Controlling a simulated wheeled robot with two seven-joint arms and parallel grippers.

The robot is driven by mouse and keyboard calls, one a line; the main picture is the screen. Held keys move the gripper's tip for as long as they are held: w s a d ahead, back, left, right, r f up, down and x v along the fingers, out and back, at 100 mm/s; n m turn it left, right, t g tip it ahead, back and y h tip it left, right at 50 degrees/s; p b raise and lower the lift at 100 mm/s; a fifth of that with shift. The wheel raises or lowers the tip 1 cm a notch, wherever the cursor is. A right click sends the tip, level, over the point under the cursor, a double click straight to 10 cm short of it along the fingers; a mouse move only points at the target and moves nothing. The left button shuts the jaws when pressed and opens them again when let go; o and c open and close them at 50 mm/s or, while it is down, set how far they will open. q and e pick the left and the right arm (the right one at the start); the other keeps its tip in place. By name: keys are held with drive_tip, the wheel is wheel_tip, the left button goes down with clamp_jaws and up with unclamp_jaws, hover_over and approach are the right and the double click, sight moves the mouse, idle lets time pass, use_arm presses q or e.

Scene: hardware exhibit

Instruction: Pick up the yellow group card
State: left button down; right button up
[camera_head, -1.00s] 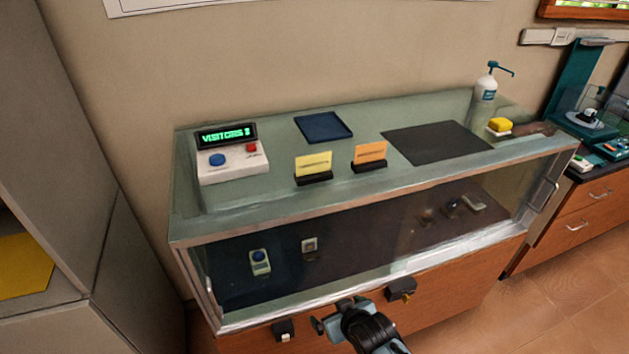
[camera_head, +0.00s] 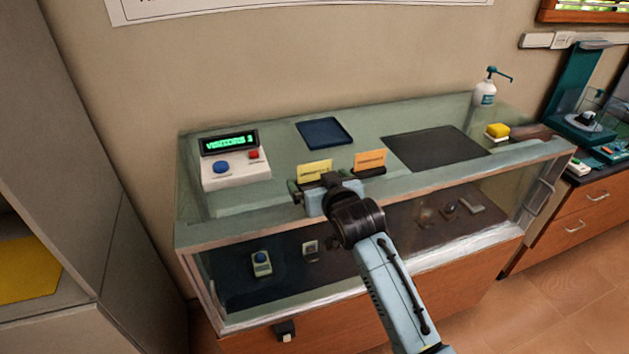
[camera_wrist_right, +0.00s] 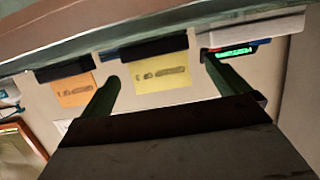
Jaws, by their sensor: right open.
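The yellow group card (camera_head: 314,169) stands in a black holder on the glass display case, left of an orange card (camera_head: 370,159) in its own holder. My right gripper (camera_head: 313,190) is at the front of the yellow card and hides its lower part and most of its holder. In the right wrist view, the picture is upside down; the yellow card (camera_wrist_right: 161,79) appears between the two open fingers (camera_wrist_right: 158,80). The fingers hold nothing, and I cannot tell how far the card is from them. My left gripper is not in view.
A white counter box (camera_head: 236,170) with blue and red buttons stands left of the cards. A dark blue tray (camera_head: 323,132) lies behind them. A black mat (camera_head: 436,147), yellow block (camera_head: 498,130) and pump bottle (camera_head: 485,94) are farther right on the glass.

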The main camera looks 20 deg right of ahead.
sight(315, 177)
drive_tip(key=shift+f+x, duration=0.1)
drive_tip(key=shift+x, duration=1.45)
drive_tip(key=shift+f+x, duration=0.15)
drive_tip(key=shift+x, duration=1.4)
drive_tip(key=shift+d, duration=0.15)
drive_tip(key=shift+c, duration=0.3)
drive_tip(key=c, duration=0.9)
